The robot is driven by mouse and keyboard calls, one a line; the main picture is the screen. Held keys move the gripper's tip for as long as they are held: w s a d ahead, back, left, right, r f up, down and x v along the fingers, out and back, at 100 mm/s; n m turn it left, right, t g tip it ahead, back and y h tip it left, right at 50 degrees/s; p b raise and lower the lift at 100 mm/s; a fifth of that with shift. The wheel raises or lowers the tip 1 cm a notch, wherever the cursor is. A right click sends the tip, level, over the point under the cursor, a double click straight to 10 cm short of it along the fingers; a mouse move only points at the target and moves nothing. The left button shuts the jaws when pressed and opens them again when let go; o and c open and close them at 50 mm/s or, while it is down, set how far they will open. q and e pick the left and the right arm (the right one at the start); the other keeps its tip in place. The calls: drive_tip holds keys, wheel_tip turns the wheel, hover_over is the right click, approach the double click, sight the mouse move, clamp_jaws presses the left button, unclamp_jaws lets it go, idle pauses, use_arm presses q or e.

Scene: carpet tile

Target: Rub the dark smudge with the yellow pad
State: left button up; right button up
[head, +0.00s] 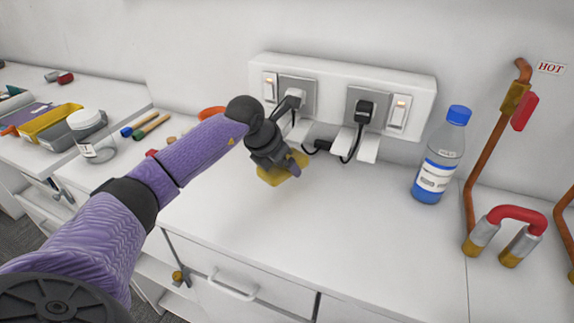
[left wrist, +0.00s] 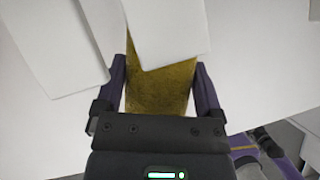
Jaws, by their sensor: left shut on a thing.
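My left gripper (head: 283,165) is shut on the yellow pad (head: 268,174), low over the white counter (head: 330,210) and in front of the wall sockets. In the left wrist view the pad (left wrist: 160,90) sits between the two purple fingers of the gripper (left wrist: 163,82). White blocks cover the pad's far part in that view. I cannot tell whether the pad touches the counter. The dark smudge does not show in either view; the pad or the arm may hide it. My right gripper is not in view.
A bottle with a blue cap (head: 440,158) and copper pipes (head: 487,150) are at the right. A jar (head: 92,140) and tools are at the left. The counter's front middle is clear.

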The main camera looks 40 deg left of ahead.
use_arm(q)
wheel_tip(320, 180, up, 2)
drive_tip(key=shift+p, duration=0.5)
